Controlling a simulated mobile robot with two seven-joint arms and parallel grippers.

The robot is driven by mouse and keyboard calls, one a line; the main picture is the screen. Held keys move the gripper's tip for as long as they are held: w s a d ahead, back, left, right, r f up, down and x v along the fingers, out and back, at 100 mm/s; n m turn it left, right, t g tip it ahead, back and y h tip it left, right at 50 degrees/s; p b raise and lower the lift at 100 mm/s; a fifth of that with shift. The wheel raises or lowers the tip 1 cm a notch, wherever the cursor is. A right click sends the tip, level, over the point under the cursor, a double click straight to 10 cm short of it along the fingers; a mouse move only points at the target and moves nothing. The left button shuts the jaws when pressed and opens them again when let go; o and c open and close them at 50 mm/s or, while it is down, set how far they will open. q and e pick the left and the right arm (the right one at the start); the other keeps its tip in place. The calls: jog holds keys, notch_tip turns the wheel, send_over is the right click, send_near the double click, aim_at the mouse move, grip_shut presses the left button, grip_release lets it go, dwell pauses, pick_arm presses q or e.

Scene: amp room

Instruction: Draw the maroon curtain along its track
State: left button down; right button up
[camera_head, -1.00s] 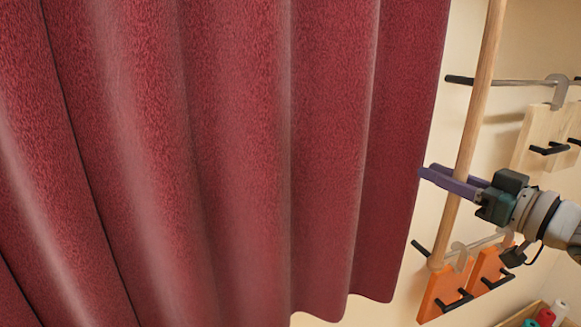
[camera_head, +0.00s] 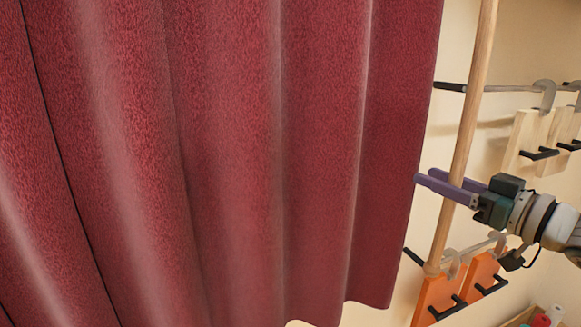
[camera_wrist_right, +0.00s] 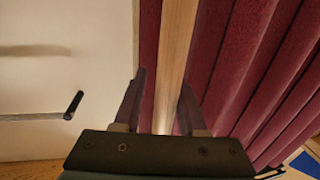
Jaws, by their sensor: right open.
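The maroon curtain (camera_head: 225,150) hangs in folds over the left and middle of the head view. Its right edge is near the wooden pole (camera_head: 475,100), which hangs slightly tilted in front of the wall. The pole's top and the curtain track are out of view. My right gripper (camera_head: 438,180) is open, with its purple fingers on either side of the pole. In the right wrist view the pole (camera_wrist_right: 177,50) stands between the two open fingers (camera_wrist_right: 163,88), with curtain folds (camera_wrist_right: 240,70) behind and to the right. My left gripper is not in view.
Wall rails (camera_head: 512,88) hold pale wooden panels (camera_head: 525,135) and orange panels (camera_head: 436,295) with black pegs, close to the pole and my right arm. A box with spools (camera_head: 541,320) is at the lower right. Cream wall shows between curtain and rails.

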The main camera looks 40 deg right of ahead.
jog(key=shift+s, duration=0.1)
jog(key=s, duration=0.9)
jog(key=shift+s+a, duration=0.2)
jog(key=shift+s, duration=0.15)
